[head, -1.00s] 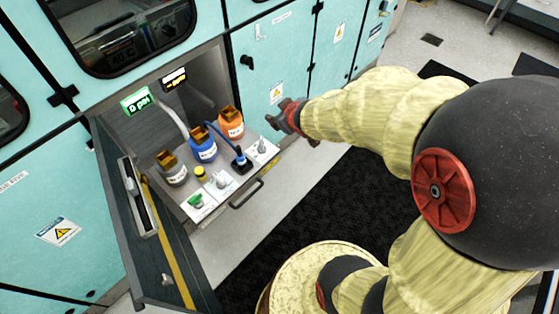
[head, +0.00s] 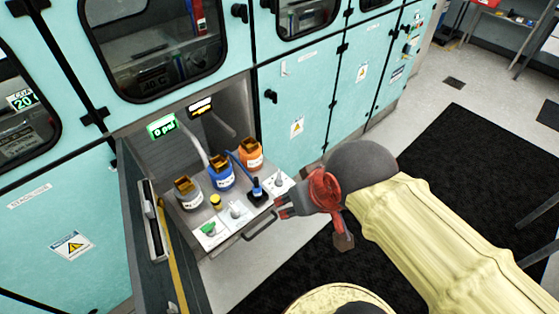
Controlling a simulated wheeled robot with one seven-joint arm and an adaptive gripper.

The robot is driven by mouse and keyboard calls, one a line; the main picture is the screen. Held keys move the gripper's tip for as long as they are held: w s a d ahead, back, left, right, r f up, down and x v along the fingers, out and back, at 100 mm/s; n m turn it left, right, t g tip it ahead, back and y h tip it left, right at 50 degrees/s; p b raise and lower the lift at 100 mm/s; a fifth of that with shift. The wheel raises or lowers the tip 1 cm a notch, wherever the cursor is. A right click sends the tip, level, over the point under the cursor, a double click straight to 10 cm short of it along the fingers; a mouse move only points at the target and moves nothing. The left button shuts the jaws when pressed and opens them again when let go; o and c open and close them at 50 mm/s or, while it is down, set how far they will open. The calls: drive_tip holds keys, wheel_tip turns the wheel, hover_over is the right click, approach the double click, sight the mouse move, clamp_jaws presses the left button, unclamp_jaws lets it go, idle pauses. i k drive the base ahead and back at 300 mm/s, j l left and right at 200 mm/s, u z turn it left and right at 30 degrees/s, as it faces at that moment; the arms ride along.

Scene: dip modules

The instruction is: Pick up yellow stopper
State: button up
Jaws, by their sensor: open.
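The yellow stopper (head: 216,202) is small and stands on the pulled-out metal shelf (head: 232,242), between the grey bottle and the white plates. My gripper (head: 281,206) is at the right front edge of the shelf, to the right of the stopper and apart from it. It points left toward the shelf. It is open, and I see nothing held in it. The fingertips are small and partly merge with the dark background.
A grey bottle (head: 188,195), a blue bottle (head: 221,173) and an orange bottle (head: 250,155) stand behind the stopper. A blue-and-black fitting (head: 257,193) stands near my gripper. A white plate with a green knob (head: 208,230) is in front. An open cabinet door (head: 150,235) bounds the left.

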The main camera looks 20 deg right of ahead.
sight(215, 200)
drive_tip(key=l+u, duration=0.35)
drive_tip(key=l, duration=0.35)
drive_tip(key=l+u, duration=0.3)
drive_tip(key=l, duration=0.35)
drive_tip(key=k, duration=0.05)
